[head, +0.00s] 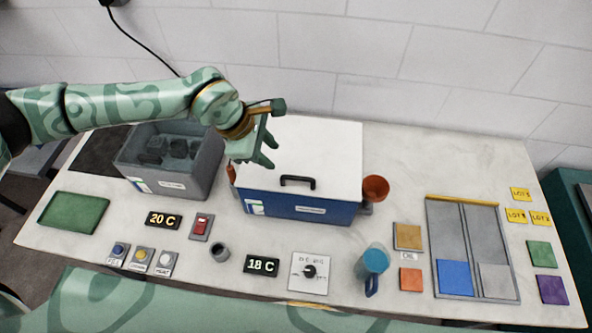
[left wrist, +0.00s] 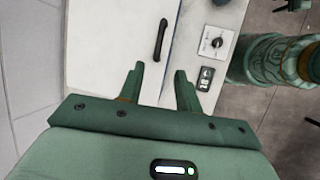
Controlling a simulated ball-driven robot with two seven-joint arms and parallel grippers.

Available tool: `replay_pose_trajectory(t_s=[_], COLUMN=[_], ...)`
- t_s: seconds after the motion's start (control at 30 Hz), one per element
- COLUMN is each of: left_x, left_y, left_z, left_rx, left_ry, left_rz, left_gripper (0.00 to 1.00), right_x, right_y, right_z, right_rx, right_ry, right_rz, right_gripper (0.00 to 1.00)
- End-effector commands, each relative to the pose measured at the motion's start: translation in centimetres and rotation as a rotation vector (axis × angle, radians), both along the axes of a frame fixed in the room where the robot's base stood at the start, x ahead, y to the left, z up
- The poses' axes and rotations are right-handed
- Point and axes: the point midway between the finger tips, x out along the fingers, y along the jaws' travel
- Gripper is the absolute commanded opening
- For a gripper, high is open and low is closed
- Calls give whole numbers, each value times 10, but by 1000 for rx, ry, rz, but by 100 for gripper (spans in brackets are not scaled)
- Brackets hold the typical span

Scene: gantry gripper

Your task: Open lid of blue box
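The blue box (head: 310,212) stands at the middle back of the table with its white lid (head: 325,150) shut. A black handle (head: 298,181) sits at the lid's front edge; it also shows in the left wrist view (left wrist: 161,40). My left gripper (head: 268,158) is above the lid's left part, behind and left of the handle. Its fingers are apart and empty, as the left wrist view also shows (left wrist: 158,85). It is not touching the handle. My right gripper is not in view.
An open grey box (head: 190,180) with dark items stands left of the blue box. An orange cup (head: 375,189) is close by on its right.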

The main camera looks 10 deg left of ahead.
Motion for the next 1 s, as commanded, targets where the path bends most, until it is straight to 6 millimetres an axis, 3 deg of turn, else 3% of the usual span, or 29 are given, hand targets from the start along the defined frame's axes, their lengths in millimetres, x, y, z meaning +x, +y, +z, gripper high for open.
replay_pose_trajectory(t_s=[0.3,0.5,0.9,0.93,1.0], left_x=[14,20,22,22,22], left_y=[-32,-44,-48,-48,-48], left_z=[-73,-102,-112,-112,-111], left_rx=[-1,-1,-1,-1,-2], left_ry=[4,2,1,1,1], left_rz=[1,2,2,2,3], left_gripper=[34,34,34,32,12], right_x=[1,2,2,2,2], right_y=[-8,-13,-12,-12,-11], right_z=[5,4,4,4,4], right_rx=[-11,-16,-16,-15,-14], right_ry=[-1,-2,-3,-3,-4], right_rz=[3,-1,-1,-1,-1], right_gripper=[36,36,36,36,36])
